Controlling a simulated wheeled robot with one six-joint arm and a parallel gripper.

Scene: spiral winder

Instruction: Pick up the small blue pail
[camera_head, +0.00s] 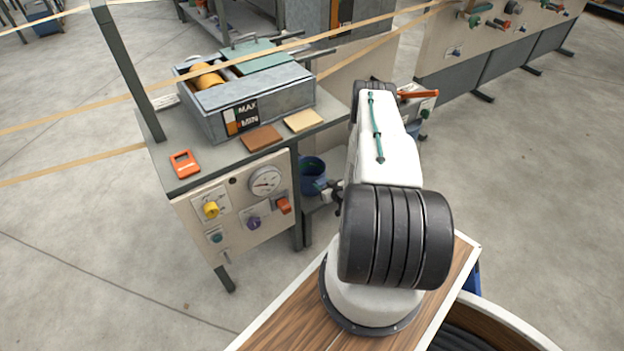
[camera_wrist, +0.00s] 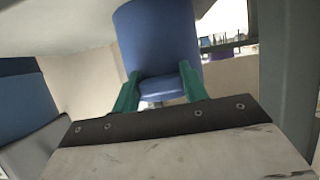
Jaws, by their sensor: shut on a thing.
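The small blue pail (camera_head: 312,172) shows in the head view under the bench top, just right of the front panel, partly hidden by the bench. It fills the upper middle of the wrist view (camera_wrist: 158,38). My gripper (camera_wrist: 160,84) has green fingers on either side of a blue part at the pail's near side, and it is shut on the pail. In the head view my gripper (camera_head: 327,187) reaches in from the right and is small and partly hidden. I cannot tell whether the pail touches the shelf below it.
The bench top (camera_head: 185,140) is just above the pail. A bench leg (camera_head: 298,200) stands close to its left. A lower shelf (camera_head: 318,217) lies beneath. A grey machine box (camera_head: 290,90) and an orange device (camera_head: 184,163) sit on top. Open floor (camera_head: 540,180) lies to the right.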

